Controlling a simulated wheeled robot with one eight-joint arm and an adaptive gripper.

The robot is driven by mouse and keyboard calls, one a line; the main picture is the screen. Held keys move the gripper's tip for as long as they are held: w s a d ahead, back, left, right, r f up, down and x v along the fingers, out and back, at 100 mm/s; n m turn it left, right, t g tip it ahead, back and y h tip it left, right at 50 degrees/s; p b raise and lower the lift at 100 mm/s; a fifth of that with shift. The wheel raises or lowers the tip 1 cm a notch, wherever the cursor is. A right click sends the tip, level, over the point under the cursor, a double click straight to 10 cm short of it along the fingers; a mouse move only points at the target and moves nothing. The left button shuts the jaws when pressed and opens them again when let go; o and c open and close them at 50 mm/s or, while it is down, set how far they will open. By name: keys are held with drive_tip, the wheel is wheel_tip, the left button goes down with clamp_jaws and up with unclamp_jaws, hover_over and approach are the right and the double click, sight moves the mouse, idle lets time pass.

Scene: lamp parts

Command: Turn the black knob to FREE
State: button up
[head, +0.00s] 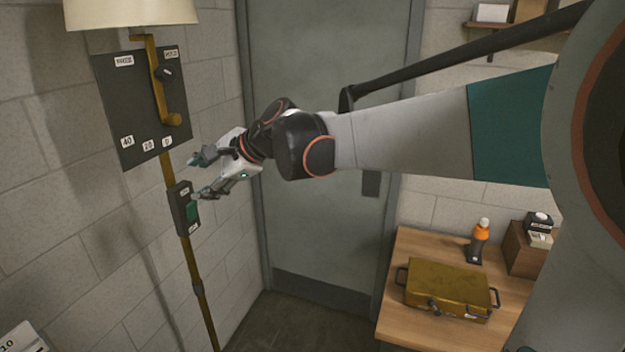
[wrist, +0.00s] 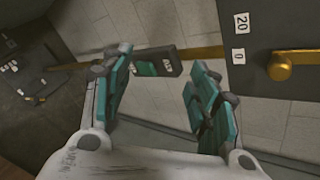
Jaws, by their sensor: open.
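The black knob (head: 165,73) sits at the upper right of a dark panel (head: 128,95) on the lamp pole in the head view. Small white labels are above it; their text is too small to read surely. The knob is not visible in the wrist view. My gripper (head: 195,178) is open and empty, below and to the right of the knob, clear of the panel. In the wrist view its two teal fingers (wrist: 161,62) stand apart, with a green-faced switch box (wrist: 158,63) beyond them.
A brass lever (head: 172,115) on the panel hangs beside the knob, its end near the 0 label. The switch box (head: 181,210) is on the brass pole close to my fingertips. A grey door (head: 330,60) stands behind my arm. A table (head: 415,250) with a brass case (head: 448,288) is at lower right.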

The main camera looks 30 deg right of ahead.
drive_tip(key=s+f+n+g+h+b, duration=0.1)
drive_tip(key=s+f+n+b, duration=0.2)
drive_tip(key=f, duration=0.3)
drive_tip(key=shift+s+n+h, duration=0.4)
drive_tip(key=shift+s, duration=0.05)
drive_tip(key=s+d+f+n+h+b, duration=0.1)
drive_tip(key=s+f+n+h+b, duration=0.1)
drive_tip(key=s+f+n+b, duration=0.5)
drive_tip(key=s+d+f+n+g+h+b, duration=0.1)
drive_tip(key=s+f+n+b, duration=0.6)
drive_tip(key=s+f, duration=1)
wheel_tip(320, 180, down, 2)
drive_tip(key=shift+d+f+h+b, duration=0.1)
drive_tip(key=shift+d+h+b, duration=0.55)
drive_tip(key=shift+h, duration=0.15)
